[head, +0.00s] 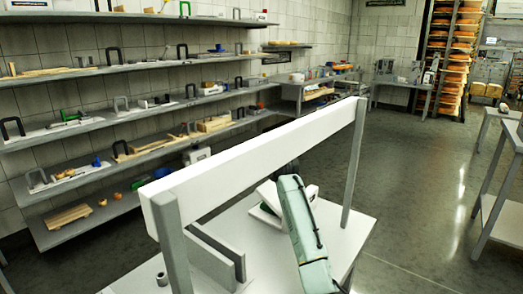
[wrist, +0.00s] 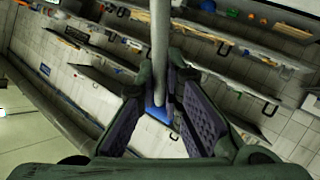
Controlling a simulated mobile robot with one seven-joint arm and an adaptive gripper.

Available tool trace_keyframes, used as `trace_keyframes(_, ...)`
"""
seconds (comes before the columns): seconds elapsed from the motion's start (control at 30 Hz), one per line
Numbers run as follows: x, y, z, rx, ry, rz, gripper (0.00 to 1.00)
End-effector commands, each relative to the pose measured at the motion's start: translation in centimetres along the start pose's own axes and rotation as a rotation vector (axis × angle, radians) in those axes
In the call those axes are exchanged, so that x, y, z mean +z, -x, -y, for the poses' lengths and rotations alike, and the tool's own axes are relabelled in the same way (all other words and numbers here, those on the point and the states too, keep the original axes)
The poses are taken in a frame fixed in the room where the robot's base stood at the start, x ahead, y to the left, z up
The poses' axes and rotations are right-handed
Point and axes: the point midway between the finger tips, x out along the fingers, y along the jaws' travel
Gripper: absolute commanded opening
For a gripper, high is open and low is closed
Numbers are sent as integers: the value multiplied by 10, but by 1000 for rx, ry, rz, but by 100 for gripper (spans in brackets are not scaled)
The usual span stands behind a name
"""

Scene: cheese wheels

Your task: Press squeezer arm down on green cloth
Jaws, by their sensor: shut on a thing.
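In the wrist view my gripper (wrist: 163,78) is shut on a pale grey bar (wrist: 159,35), which looks like the squeezer arm. The bar runs up out of the picture between the two dark ribbed finger pads. A blue patch (wrist: 155,112) shows at the bar's lower end; I cannot tell whether it is part of it. In the head view a small green patch (head: 266,209) shows beside a white part on the white table, perhaps the green cloth. The gripper and most of the squeezer are hidden there behind the beam and my arm.
A long white beam (head: 265,155) on grey posts crosses above the white table (head: 262,262). A grey bracket (head: 215,256) stands on the table's left side. Shelves (head: 125,68) with tools line the left wall.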

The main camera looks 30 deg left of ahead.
Motion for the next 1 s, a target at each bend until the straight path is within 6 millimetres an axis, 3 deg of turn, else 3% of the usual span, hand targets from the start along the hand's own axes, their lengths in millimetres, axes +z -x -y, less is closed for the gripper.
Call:
trace_keyframes(0.73, 9, -9, 8, -14, 47, 70, 0)
trace_keyframes(0.77, 9, -9, 8, -14, 47, 70, 9)
trace_keyframes(1.0, 10, -9, 8, -15, 47, 71, 25)
